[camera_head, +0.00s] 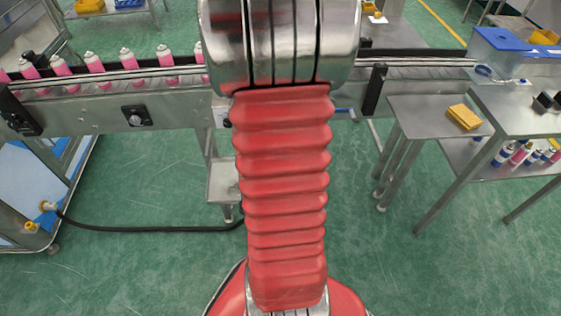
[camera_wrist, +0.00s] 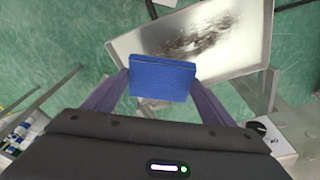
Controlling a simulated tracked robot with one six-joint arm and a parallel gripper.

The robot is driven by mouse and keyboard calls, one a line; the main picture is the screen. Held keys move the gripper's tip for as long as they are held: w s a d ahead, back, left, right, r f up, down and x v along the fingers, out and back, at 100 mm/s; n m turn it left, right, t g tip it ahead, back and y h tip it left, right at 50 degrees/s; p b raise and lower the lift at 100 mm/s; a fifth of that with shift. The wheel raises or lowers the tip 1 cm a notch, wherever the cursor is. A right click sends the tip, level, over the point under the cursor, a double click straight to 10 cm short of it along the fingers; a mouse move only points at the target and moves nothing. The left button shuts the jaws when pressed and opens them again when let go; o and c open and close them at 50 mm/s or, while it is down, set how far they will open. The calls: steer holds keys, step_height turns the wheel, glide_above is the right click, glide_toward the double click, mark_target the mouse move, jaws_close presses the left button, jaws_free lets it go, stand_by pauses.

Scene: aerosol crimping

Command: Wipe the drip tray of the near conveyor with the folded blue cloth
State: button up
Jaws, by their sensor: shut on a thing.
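In the wrist view my gripper (camera_wrist: 162,84) is shut on the folded blue cloth (camera_wrist: 162,78), which sits between its two fingers. Beyond the cloth is the drip tray (camera_wrist: 238,62), a pale metal tray with a raised rim and a dark smeared patch on its floor. The cloth overlaps the tray's near left part in the picture; I cannot tell whether they touch. In the head view the tray (camera_head: 222,182) shows partly below the near conveyor (camera_head: 175,112), to the left of my red arm sleeve. My arm hides the rest of it, and my gripper and the cloth are hidden there.
Pink cans (camera_head: 97,64) stand in a row on the conveyor. A black hose (camera_head: 150,229) lies on the green floor at left. At right are a low table with a yellow cloth (camera_head: 464,117) and a bench with a blue bin (camera_head: 500,45). Floor between is clear.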

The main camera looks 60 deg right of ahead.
steer(key=shift+s+d+f+m, duration=0.1)
steer(key=shift+s+d+m, duration=0.1)
steer(key=shift+s, duration=0.4)
steer(key=shift+s+d+f+m, duration=0.1)
steer(key=shift+s+m, duration=0.1)
steer(key=shift+s, duration=0.4)
